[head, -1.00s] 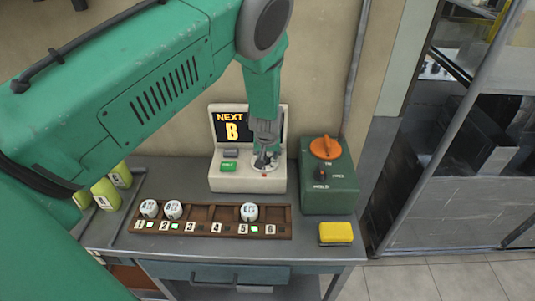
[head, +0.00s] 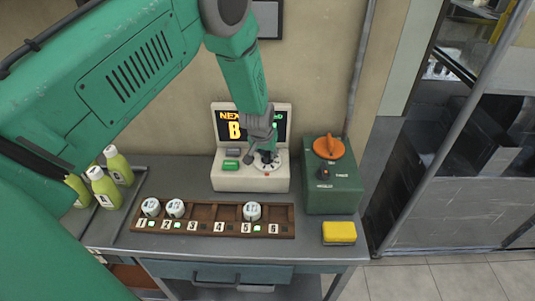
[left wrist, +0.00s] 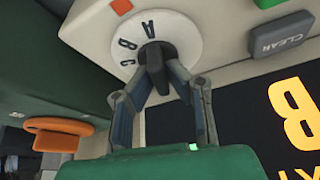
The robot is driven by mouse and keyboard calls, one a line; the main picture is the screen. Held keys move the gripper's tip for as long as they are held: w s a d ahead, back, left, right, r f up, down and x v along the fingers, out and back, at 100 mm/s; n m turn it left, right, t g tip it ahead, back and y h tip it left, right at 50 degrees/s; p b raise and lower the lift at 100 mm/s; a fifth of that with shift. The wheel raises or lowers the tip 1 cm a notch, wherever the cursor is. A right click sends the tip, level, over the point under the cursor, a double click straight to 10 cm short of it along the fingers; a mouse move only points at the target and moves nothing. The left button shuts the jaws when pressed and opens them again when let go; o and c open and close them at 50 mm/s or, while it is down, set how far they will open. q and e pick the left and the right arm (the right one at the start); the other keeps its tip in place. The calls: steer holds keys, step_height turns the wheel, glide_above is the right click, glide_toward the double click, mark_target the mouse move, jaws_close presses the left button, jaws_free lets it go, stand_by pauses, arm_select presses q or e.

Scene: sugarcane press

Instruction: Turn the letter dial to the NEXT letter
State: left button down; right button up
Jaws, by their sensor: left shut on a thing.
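The letter dial (left wrist: 190,38) is a white disc with the letters A, B and C showing and a dark knob (left wrist: 155,62) at its middle. It also shows in the head view (head: 279,167) on the front of a pale console. My left gripper (head: 264,150) is shut on the knob, with a finger on either side of it in the left wrist view. An orange mark (left wrist: 122,6) sits beside the disc, nearest A and B. The screen (head: 222,130) reads NEXT and B, partly hidden by my gripper. My right gripper is not in view.
A green box (head: 333,190) with an orange knob (head: 328,147) stands right of the console. A CLEAR button (left wrist: 280,38) is near the dial. A brown rack (head: 190,228) with numbered slots, a yellow sponge (head: 339,232) and green bottles (head: 104,188) are on the table.

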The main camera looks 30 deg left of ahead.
arm_select(q)
steer(key=shift+w+a+r+m+h, duration=0.1)
steer(key=shift+w+a+m+h, duration=0.15)
steer(key=shift+m, duration=0.55)
steer(key=shift+d+m+h+b, duration=0.2)
steer(key=shift+m+h+b, duration=0.35)
steer(key=shift+m, duration=0.55)
steer(key=shift+a+m+b, duration=0.1)
steer(key=shift+m+b, duration=0.25)
steer(key=shift+m, duration=0.45)
steer(key=shift+r+h, duration=0.1)
steer(key=shift+h, duration=0.2)
steer(key=c, duration=1.8)
jaws_free()
steer(key=shift+o, duration=1.1)
steer(key=shift+w, duration=0.1)
steer(key=shift+f, duration=0.25)
